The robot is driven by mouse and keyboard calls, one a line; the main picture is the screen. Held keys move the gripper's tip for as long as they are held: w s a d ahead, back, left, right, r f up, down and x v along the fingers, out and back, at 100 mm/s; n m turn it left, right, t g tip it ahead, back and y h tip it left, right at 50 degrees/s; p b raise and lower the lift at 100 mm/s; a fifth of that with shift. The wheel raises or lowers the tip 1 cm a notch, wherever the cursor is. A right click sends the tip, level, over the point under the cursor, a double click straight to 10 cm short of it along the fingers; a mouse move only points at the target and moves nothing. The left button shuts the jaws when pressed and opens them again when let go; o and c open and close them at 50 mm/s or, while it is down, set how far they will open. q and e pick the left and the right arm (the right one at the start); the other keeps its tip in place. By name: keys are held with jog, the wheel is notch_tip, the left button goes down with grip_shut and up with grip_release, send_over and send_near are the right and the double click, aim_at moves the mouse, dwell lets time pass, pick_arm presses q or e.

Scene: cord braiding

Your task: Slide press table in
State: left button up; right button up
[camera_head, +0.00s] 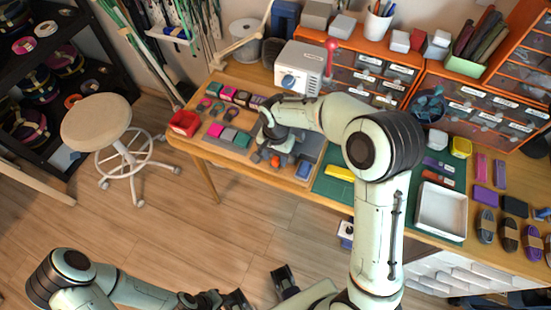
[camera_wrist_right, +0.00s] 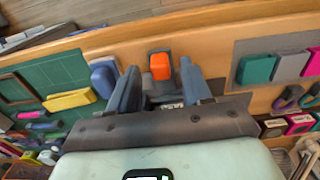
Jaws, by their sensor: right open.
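The press appears to be the white machine (camera_head: 300,66) with a blue dial and a red-topped lever (camera_head: 332,46) at the back of the bench. A grey plate (camera_head: 312,148) lies in front of it, partly hidden by my right arm; I cannot tell for sure that it is the press table. A small orange block (camera_head: 275,161) sits near the bench's front edge; in the wrist view the block (camera_wrist_right: 160,66) lies beyond and between my right fingers. My right gripper (camera_wrist_right: 158,88) is open and empty, low over the bench. My left gripper (camera_head: 261,288) is open and empty, off the bench.
A blue block (camera_head: 303,170) and a yellow block (camera_head: 340,173) lie right of the orange one. A grey mat (camera_head: 213,146) with coloured blocks and a red bin (camera_head: 184,123) are left. A white tray (camera_head: 441,210) is right. A stool (camera_head: 97,122) stands on the floor.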

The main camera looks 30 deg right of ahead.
pick_arm(q)
jog(key=shift+f, duration=0.1)
pick_arm(e)
jog(key=shift+f, duration=0.9)
jog(key=shift+c, duration=0.3)
grip_shut()
jog(key=w+d+p, duration=0.2)
jog(key=d, duration=0.1)
jog(key=w+d+p, duration=0.1)
jog(key=w+d, duration=0.2)
jog(key=w+d+p, duration=0.2)
jog(key=w+d, duration=0.1)
jog(key=shift+w+d+r+p, duration=0.15)
jog(key=shift+w+d+p, duration=0.05)
jog(key=shift+d+p, duration=0.15)
jog(key=shift+w+d, duration=0.15)
jog(key=shift+d, duration=0.05)
pick_arm(q)
jog(key=w+r, duration=0.3)
jog(key=r, duration=0.3)
jog(key=shift+w+r, duration=0.25)
jog(key=shift+r, duration=0.15)
pick_arm(e)
jog(key=shift+o, duration=0.3)
grip_release()
